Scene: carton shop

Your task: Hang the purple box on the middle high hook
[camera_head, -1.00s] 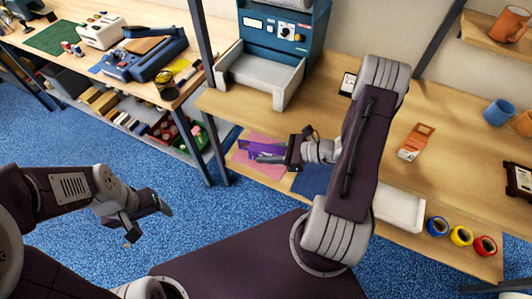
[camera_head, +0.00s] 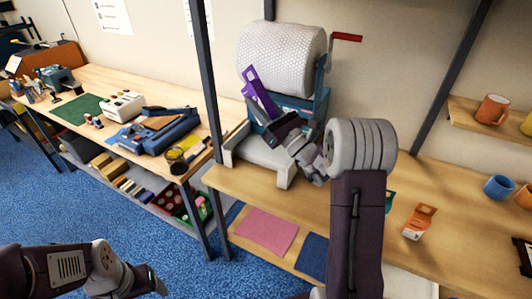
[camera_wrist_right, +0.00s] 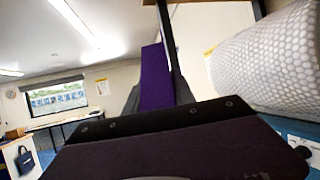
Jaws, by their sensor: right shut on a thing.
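The purple box (camera_head: 259,91) is a flat carton with a cut-out tab at its top. My right gripper (camera_head: 275,122) is shut on its lower end and holds it up, tilted, in front of the bubble-wrap roll. In the right wrist view the purple box (camera_wrist_right: 155,80) rises beyond the dark gripper body, which hides its lower part. My left gripper (camera_head: 150,282) is low at the left over the blue floor, empty; its finger gap is unclear. No hook can be made out in either view.
The bubble-wrap roll (camera_head: 282,57) sits on a blue machine close behind the box. A dark upright post (camera_head: 203,80) stands to its left. An orange-and-white carton (camera_head: 419,221) and mugs (camera_head: 492,109) are at the right.

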